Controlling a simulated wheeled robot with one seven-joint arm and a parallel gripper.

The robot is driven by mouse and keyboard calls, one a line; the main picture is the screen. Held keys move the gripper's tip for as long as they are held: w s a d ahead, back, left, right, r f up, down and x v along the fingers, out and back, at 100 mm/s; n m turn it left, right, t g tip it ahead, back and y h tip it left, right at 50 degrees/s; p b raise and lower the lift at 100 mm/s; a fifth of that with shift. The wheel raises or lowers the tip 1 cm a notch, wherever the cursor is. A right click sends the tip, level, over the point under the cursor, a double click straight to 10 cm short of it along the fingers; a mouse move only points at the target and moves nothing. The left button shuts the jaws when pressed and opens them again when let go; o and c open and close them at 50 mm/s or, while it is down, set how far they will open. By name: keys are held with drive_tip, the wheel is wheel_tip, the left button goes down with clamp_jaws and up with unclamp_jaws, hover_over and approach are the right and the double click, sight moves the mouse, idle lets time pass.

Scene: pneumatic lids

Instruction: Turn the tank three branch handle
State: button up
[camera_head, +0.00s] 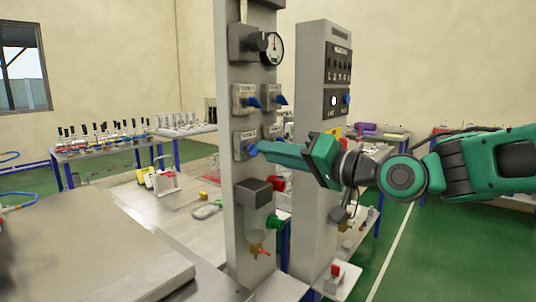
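The grey upright panel (238,170) carries small labelled valve plates with blue handles. The lower left plate (239,143) has a label that seems to read TANK 3, though it is small. Its blue handle (251,150) sticks out to the right. My gripper (260,147) reaches in from the right with its green fingers level, and the fingertips are at this blue handle. The fingers show side-on as one shape, so I cannot tell whether they are closed around the handle or only beside it.
Above are two more blue handles, one left (254,102) and one right (281,100), and a round gauge (273,48). A dark grey box (254,193) and a green fitting (275,222) sit below. A second grey column (311,230) stands close behind my gripper.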

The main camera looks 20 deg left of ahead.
drive_tip(key=v, duration=0.8)
drive_tip(key=shift+w+d+f, duration=0.1)
drive_tip(key=shift+w, duration=0.05)
drive_tip(key=d+f+m+h, duration=0.1)
drive_tip(key=d+f+h, duration=0.3)
drive_tip(key=d+f, duration=0.45)
drive_tip(key=d+f+m+h, duration=0.2)
drive_tip(key=d+f+h, duration=0.25)
drive_tip(key=d, duration=0.65)
drive_tip(key=d+f+m+h, duration=0.1)
drive_tip(key=d+f+h, duration=0.3)
drive_tip(key=d+f, duration=0.45)
drive_tip(key=s+d+f+m+g+h, duration=0.35)
drive_tip(key=s+d, duration=0.55)
drive_tip(key=d, duration=0.4)
drive_tip(key=s+d+f+m+g, duration=0.1)
drive_tip(key=s+d+g, duration=0.1)
drive_tip(key=s, duration=0.5)
drive_tip(key=s+d+f+m+g, duration=0.1)
drive_tip(key=s+d+f+m, duration=0.1)
drive_tip(key=s+d, duration=0.3)
drive_tip(key=s, duration=0.3)
drive_tip(key=shift+s+f+g, duration=0.2)
drive_tip(key=shift+g, duration=0.15)
